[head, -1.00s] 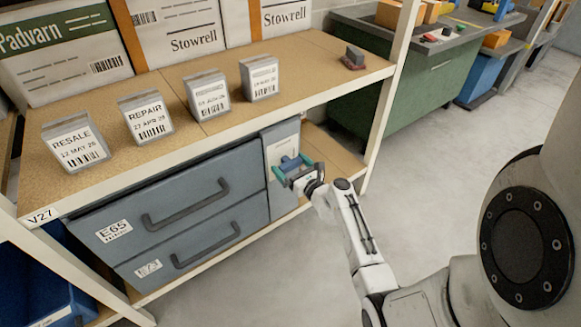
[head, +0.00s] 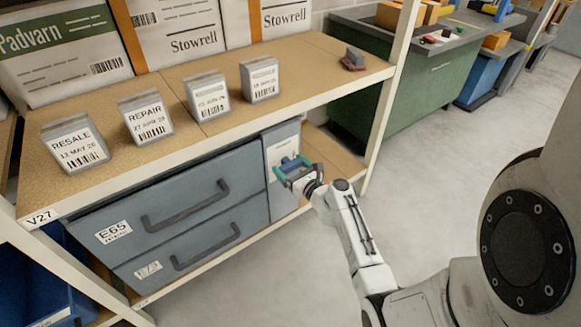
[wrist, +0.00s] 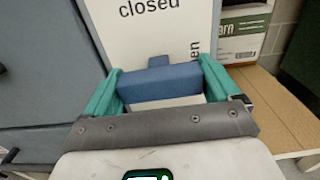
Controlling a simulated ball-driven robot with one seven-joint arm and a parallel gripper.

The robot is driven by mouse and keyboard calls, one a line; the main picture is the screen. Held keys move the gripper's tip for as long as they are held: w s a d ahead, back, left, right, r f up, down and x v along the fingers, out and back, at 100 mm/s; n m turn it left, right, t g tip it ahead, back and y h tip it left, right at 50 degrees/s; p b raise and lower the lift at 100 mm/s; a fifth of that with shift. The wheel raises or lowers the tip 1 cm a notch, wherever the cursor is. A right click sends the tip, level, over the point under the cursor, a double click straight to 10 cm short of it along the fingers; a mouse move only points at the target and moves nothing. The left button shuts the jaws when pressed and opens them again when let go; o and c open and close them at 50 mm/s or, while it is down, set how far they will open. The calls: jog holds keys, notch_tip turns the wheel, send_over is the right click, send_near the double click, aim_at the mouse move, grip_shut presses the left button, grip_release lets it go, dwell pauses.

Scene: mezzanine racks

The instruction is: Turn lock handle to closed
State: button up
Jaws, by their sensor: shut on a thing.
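The lock handle (head: 290,164) is blue and sits on a white plate on the grey panel right of the drawers. In the wrist view the handle (wrist: 160,84) is a bar lying crosswise, with a small blue tab at its top edge. The plate (wrist: 150,32) reads "closed" above the bar; letters ending in "en" run sideways at its right, partly covered. My gripper (head: 292,172) is at the panel, its teal fingers on either side of the bar. In the wrist view my gripper (wrist: 160,92) is shut on the handle's two ends.
Two grey drawers (head: 165,220) with dark pull handles are left of the panel. The shelf board (head: 230,122) above carries several label blocks and a small dark object (head: 354,59). A white rack post (head: 391,100) stands close right of my gripper. The floor (head: 440,170) is clear.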

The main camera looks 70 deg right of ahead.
jog(key=n+b, duration=0.1)
jog(key=n, duration=0.1)
jog(key=n+b, duration=0.1)
jog(key=n, duration=0.1)
jog(key=shift+a+f, duration=0.1)
jog(key=shift+f, duration=0.1)
jog(key=n+b, duration=0.2)
jog(key=n, duration=0.2)
jog(key=shift+n+b, duration=0.3)
jog(key=shift+b, duration=0.1)
jog(key=n+b, duration=0.3)
jog(key=n, duration=0.2)
jog(key=shift+r+n+b, duration=0.1)
jog(key=shift+n+b, duration=1.2)
jog(key=shift+n, duration=0.7)
jog(key=o, duration=0.8)
jog(key=shift+c, duration=0.2)
